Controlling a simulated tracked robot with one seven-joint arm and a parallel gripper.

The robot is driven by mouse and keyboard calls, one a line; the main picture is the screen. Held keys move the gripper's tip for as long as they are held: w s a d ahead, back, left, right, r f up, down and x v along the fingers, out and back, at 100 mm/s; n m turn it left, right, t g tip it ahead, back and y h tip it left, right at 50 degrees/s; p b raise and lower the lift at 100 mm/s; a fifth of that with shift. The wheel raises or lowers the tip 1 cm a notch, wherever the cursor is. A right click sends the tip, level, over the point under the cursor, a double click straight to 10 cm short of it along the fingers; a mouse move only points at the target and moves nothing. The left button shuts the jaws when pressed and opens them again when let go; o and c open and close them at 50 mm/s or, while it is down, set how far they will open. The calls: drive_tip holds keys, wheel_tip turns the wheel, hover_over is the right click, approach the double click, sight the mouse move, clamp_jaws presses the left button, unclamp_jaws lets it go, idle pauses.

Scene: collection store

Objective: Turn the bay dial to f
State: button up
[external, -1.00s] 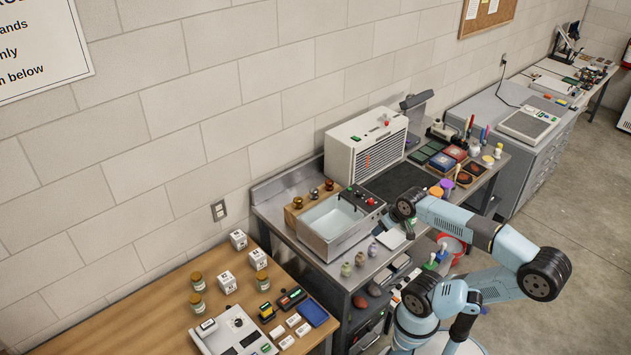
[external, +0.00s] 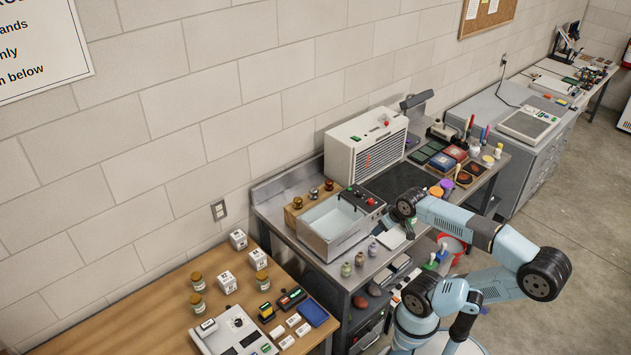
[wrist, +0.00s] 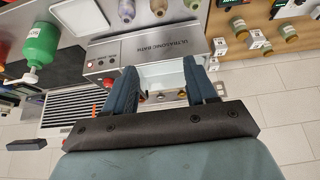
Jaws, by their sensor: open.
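I cannot pick out a dial marked with letters in either view, so the bay dial and its setting are not certain. The ultrasonic bath (external: 325,243) has a dark control panel (external: 358,198) with small knobs and coloured buttons, too small to read. In the wrist view the ultrasonic bath (wrist: 150,45) lies beyond my fingers, with its panel (wrist: 103,64) at left. My gripper (wrist: 160,70) is open, with nothing between its two blue fingers. In the external view my gripper (external: 386,222) is beside the bath's right side, partly hidden by my wrist.
A white vented cabinet (external: 365,145) with a red knob stands behind the bath. Small jars (external: 359,258) stand along the bench front. A green bottle (wrist: 42,43) is at left in the wrist view. A wooden table (external: 160,300) with boxes and jars is at lower left.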

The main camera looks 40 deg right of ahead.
drive_tip(key=w+a+r+n+g, duration=0.1)
drive_tip(key=w+a+r+n, duration=0.1)
drive_tip(key=w+a+n, duration=0.75)
drive_tip(key=n+g, duration=0.5)
drive_tip(key=n, duration=1.3)
hover_over(238, 321)
wheel_tip(238, 321, down, 22)
drive_tip(key=shift+m, duration=0.25)
wheel_tip(238, 321, down, 14)
drive_tip(key=shift+f, duration=0.1)
